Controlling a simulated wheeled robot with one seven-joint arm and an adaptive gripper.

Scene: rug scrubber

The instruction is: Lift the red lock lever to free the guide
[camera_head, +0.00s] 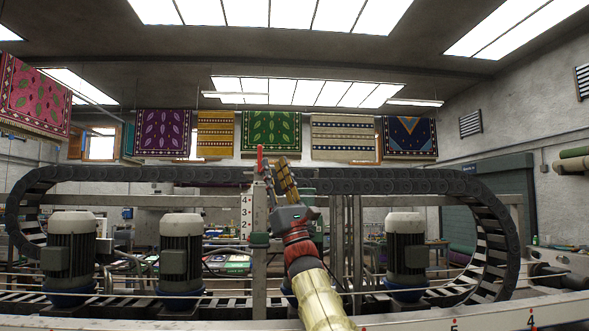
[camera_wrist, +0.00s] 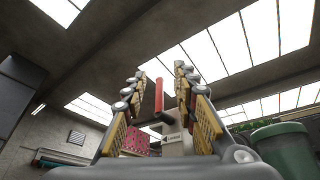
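The red lock lever (camera_head: 260,158) stands upright at the top of a white post marked with numbers (camera_head: 247,212). In the wrist view the lever (camera_wrist: 159,95) shows in the gap between my two fingers, with a dark stub and a small arrow label (camera_wrist: 173,139) below it. My gripper (camera_wrist: 160,76) is open, with a finger on each side of the lever and no visible contact. In the head view my gripper (camera_head: 277,168) points up just right of the lever. I cannot tell how deep the lever sits between the fingers. The guide cannot be clearly told apart.
A black cable chain (camera_head: 400,181) runs across behind the post and curves down at both ends. Several grey motors (camera_head: 181,250) stand along the machine. A green cylinder (camera_wrist: 283,147) is at the right in the wrist view. Rugs (camera_head: 271,132) hang behind.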

